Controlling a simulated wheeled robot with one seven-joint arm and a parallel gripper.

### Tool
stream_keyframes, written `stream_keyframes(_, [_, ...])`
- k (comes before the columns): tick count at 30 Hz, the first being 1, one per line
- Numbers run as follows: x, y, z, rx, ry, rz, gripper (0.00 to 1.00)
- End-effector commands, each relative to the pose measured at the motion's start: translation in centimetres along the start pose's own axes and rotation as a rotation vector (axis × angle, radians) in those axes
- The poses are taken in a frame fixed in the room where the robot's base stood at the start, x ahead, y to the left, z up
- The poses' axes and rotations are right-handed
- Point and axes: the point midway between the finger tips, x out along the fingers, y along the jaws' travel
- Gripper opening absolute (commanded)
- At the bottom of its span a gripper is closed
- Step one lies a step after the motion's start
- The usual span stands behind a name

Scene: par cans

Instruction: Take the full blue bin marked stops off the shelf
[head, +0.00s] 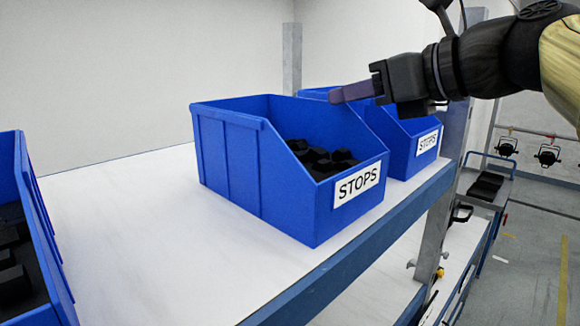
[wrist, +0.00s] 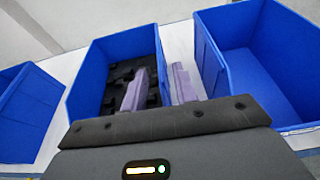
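The full blue bin (head: 225,160) marked STOPS stands upright on the white shelf, with black blocks (head: 318,160) inside. In the wrist view this bin (wrist: 88,80) is in the middle. A second STOPS bin (head: 408,150) stands behind it; in the wrist view that bin (wrist: 262,75) is on the right and its visible inside is bare. My gripper (head: 350,92) is above the bins, near the gap between them. In the wrist view its two purple fingers (wrist: 160,85) are apart, with the full bin's right wall showing between them. Whether they touch it I cannot tell.
Another blue bin (head: 40,230) with black pieces stands at the left edge. White shelf (head: 140,240) lies bare between it and the full bin. A blue edge rail (head: 335,275) runs along the shelf front, and a grey upright post (head: 440,210) stands to the right.

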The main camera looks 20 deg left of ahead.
Motion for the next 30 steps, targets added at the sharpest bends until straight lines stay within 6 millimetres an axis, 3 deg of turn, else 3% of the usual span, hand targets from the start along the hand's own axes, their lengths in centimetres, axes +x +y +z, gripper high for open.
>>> stream_keyframes(9, [3.8,0.3,-0.2,-0.001,0.001,0.001,0.29])
stream_keyframes(25, [3.9,0.3,-0.3,-0.001,0.0,0.0,0.29])
stream_keyframes(30, [3.9,0.3,-0.3,-0.001,0.0,0.0,0.0])
